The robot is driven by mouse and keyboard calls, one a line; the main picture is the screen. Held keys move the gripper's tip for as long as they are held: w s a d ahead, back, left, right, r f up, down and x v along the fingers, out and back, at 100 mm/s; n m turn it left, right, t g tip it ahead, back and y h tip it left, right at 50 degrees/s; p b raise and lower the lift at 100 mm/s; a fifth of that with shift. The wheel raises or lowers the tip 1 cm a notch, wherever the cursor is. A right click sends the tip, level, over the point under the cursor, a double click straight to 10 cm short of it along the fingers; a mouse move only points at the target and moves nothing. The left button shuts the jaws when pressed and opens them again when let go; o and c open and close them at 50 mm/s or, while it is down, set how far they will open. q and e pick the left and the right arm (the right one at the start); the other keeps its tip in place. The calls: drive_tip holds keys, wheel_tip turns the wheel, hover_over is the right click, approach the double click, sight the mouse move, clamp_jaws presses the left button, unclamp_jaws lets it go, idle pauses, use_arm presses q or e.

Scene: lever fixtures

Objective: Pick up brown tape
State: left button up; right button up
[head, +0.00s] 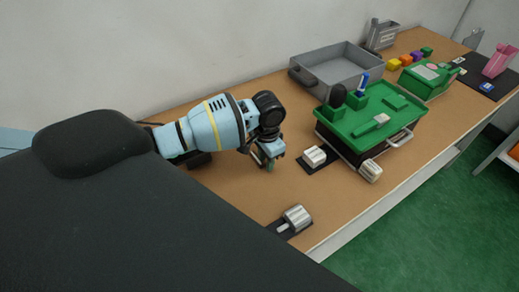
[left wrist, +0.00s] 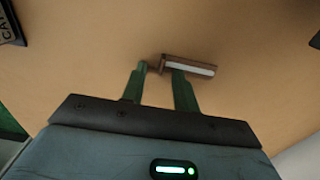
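A small brown item (left wrist: 192,64) with a pale lower face, apparently the brown tape, lies on the brown tabletop in the left wrist view. It is just beyond my left gripper's fingertips (left wrist: 158,72). Part of it shows in the gap between the fingers, and the rest reaches past the right finger. The two green fingers are apart; I cannot tell whether they touch it. In the head view my left gripper (head: 267,162) points down close to the table, and I cannot make out the tape there. My right gripper is not in view.
Right of my left gripper are a white block on a black pad (head: 314,157) and a green-topped case (head: 366,125). A grey tray (head: 338,68) stands behind. A silver fixture (head: 296,217) sits near the front edge. Bare table surrounds the gripper.

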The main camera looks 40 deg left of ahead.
use_arm(q)
drive_tip(key=shift+c, duration=0.3)
clamp_jaws()
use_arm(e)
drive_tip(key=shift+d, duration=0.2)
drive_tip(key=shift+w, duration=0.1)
